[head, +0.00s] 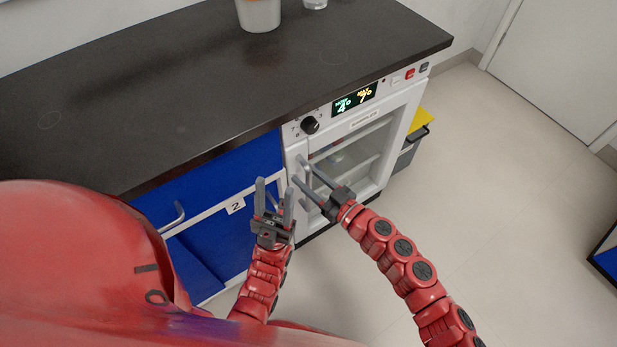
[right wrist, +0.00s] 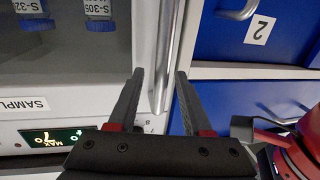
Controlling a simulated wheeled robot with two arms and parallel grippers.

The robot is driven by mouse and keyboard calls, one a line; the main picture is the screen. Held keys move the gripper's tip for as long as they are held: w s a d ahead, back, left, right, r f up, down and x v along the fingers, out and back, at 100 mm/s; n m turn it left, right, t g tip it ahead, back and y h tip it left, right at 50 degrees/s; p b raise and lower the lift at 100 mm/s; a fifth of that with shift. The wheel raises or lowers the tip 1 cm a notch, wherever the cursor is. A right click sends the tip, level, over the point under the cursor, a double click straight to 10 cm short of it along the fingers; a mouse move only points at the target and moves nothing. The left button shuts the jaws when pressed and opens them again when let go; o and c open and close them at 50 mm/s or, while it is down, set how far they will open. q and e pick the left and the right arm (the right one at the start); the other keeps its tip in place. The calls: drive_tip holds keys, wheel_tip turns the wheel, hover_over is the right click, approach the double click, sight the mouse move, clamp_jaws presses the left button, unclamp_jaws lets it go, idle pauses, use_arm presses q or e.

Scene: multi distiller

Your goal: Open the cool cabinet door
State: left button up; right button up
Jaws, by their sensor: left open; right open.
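The cool cabinet door (head: 362,158) is white-framed with a glass pane and looks closed under the black counter. Its vertical metal handle (head: 306,170) is at the left edge of the door. My right gripper (head: 298,168) is open at the handle. In the right wrist view the handle bar (right wrist: 171,45) runs between the two open fingers (right wrist: 160,78), with a gap visible on each side. My left gripper (head: 274,187) is open and empty, pointing up in front of the blue cabinet, left of the handle.
A control panel with a knob (head: 310,125) and lit display (head: 354,98) sits above the door. Blue drawers labelled 2 (head: 235,205) are on the left. Blue-capped bottles (right wrist: 37,22) stand behind the glass. A yellow-topped bin (head: 421,121) is right of the cabinet; the floor in front is open.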

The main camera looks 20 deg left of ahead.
clamp_jaws()
idle(1.4)
